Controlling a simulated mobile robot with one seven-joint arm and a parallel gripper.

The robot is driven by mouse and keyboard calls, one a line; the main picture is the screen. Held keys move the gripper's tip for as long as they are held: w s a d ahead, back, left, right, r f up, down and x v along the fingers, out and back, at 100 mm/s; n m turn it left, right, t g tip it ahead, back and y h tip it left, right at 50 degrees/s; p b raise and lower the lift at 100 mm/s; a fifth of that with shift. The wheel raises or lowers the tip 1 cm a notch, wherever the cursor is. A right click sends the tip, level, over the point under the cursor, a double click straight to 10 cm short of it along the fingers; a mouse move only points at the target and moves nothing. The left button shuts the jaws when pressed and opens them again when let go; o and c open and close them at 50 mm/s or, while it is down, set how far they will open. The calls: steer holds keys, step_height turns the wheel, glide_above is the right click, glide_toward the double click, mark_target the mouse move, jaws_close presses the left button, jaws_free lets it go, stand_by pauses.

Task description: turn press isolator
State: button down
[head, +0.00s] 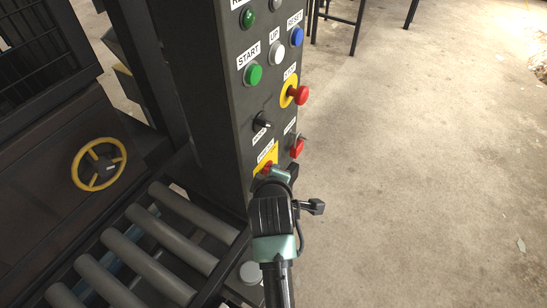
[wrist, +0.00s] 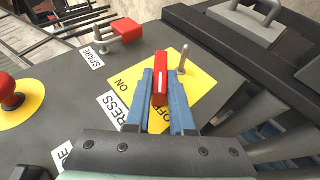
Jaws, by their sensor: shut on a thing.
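The press isolator is a red handle (wrist: 161,80) on a yellow plate (wrist: 196,84) marked ON and OFF, with a PRESS label beside it, in the wrist view. The two blue fingers of my gripper (wrist: 161,98) are shut on the red handle, one on each side. A small metal pin (wrist: 184,60) stands on the plate close to the right finger. In the head view my gripper (head: 272,172) is at the lower part of the dark control panel, in front of the yellow plate (head: 268,157), and covers most of the handle.
A red SPARE handle (head: 297,147) sits just above and right of the isolator. The red stop button (head: 301,95), black mode knob (head: 263,122) and green start button (head: 254,74) are higher on the panel. Rollers (head: 170,216) lie at left; open floor (head: 430,180) at right.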

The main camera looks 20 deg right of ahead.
steer(key=g+p, duration=0.1)
steer(key=p, duration=0.1)
steer(key=r+y+p, duration=0.1)
steer(key=p, duration=0.1)
steer(key=shift+w+d+r+m+g+y, duration=0.15)
steer(key=shift+m+g+y, duration=0.15)
steer(key=shift+g, duration=0.1)
steer(key=shift+w+d+g+y+p, duration=0.15)
steer(key=shift+g+y+p, duration=0.35)
steer(key=shift+p, duration=0.6)
steer(key=shift+w+d+f+m+g+y+p, duration=0.1)
steer(key=shift+m+g+y+p, duration=0.1)
steer(key=shift+g+y, duration=0.25)
steer(key=shift+w+d+f+m+g+y+p, duration=0.15)
steer(key=shift+m+g+y, duration=0.1)
steer(key=shift+y, duration=0.3)
steer(key=shift+m+g+y+b, duration=0.25)
steer(key=shift+g+y+b, duration=0.2)
steer(key=shift+g+y, duration=0.45)
steer(key=c, duration=0.8)
jaws_free()
steer(key=shift+d, duration=0.1)
